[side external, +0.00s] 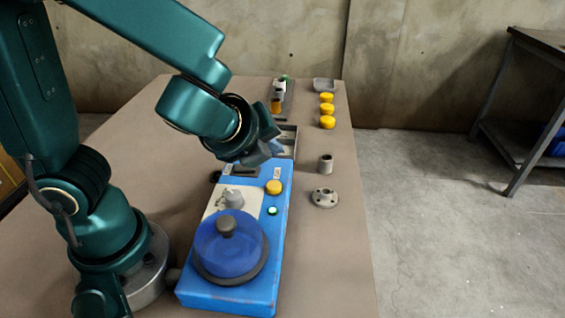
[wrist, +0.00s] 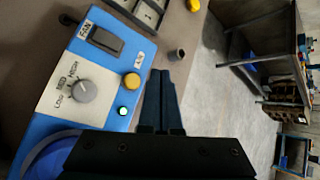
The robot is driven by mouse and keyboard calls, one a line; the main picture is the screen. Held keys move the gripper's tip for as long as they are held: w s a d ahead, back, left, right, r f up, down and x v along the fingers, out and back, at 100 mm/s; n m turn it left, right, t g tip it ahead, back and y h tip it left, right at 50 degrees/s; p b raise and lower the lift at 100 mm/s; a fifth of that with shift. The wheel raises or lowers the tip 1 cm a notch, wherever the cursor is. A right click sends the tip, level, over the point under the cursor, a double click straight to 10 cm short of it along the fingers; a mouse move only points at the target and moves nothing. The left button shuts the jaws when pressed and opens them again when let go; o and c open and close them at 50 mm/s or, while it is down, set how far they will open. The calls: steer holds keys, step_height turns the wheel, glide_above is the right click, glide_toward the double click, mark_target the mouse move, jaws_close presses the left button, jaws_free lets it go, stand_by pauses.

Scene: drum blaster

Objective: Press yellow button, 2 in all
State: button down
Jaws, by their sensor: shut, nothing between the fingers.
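The yellow button (side external: 273,187) is on the top panel of the blue drum blaster (side external: 283,232), near its right edge. It also shows in the wrist view (wrist: 132,81), left of my fingers. My gripper (side external: 274,150) is shut and empty, in the air near the far end of the machine. In the wrist view my gripper (wrist: 160,75) points just right of the yellow button, with a visible gap between them. A lit green-white indicator (side external: 272,211) sits just nearer than the button. The fingertips' exact height above the panel is hard to tell.
The machine has a grey knob (side external: 234,197), a dark switch (wrist: 106,40) and a clear blue drum lid (side external: 232,250). A grey cylinder (side external: 326,164) and a flange (side external: 324,198) stand to its right. Several yellow round pieces (side external: 327,110) line the far right. The table's front right is clear.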

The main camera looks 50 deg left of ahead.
mark_target(272, 189)
stand_by(0.3)
step_height(272, 189, up, 4)
steer(key=shift+f, duration=0.1)
stand_by(0.3)
steer(key=shift+f, duration=4.4)
steer(key=shift+f, duration=0.1)
steer(key=shift+f, duration=0.35)
